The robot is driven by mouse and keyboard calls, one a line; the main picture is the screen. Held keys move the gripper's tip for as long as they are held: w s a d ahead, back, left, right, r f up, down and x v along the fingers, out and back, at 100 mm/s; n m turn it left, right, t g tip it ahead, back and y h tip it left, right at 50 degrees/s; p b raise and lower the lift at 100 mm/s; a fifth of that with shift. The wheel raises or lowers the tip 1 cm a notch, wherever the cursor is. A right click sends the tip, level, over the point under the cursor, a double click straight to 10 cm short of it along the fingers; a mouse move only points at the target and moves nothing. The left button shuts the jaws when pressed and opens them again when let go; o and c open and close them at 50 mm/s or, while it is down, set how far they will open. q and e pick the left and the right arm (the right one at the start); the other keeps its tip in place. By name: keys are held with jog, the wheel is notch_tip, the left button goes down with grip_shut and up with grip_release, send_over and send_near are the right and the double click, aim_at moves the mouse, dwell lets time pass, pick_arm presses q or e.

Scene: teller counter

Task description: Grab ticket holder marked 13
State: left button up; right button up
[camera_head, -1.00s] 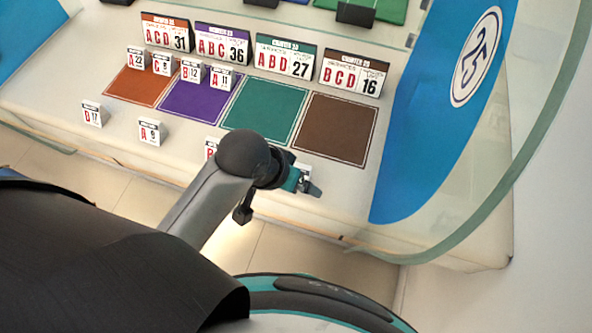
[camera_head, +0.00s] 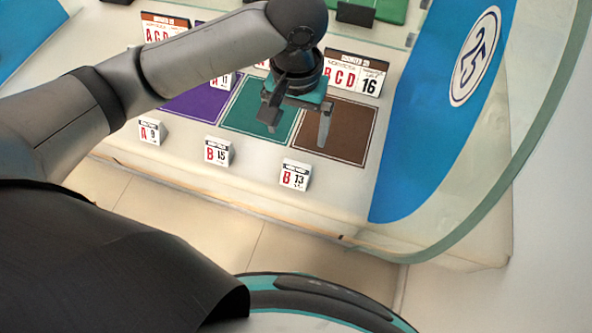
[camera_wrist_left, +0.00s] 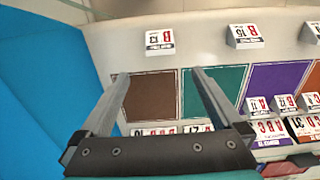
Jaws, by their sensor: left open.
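The ticket holder marked B 13 (camera_head: 295,174) is a small white block with a dark top band. It stands upright near the counter's front edge in the head view, and shows upside down in the left wrist view (camera_wrist_left: 159,39). My left gripper (camera_head: 296,134) is open and empty above the brown and green mats, beyond the holder as seen from my head. In the left wrist view its two fingers (camera_wrist_left: 155,73) are spread, with the holder past their tips and touching neither. My right gripper is not in view.
Similar holders B 15 (camera_head: 218,152) and A 9 (camera_head: 151,131) stand left along the front edge. The brown mat (camera_head: 352,140) lies before the BCD 16 sign (camera_head: 354,72). A blue panel (camera_head: 440,110) and glass screen bound the right.

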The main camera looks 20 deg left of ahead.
pick_arm(q)
jog(key=b, duration=0.3)
send_over(297, 165)
jog(key=f, duration=0.9)
jog(key=shift+s+f, duration=0.2)
jog(key=shift+f, duration=0.15)
jog(key=shift+w+f+b, duration=0.15)
jog(key=shift+f+b, duration=0.95)
jog(key=shift+f, duration=1.55)
jog(key=shift+c, duration=0.2)
jog(key=c, duration=1.2)
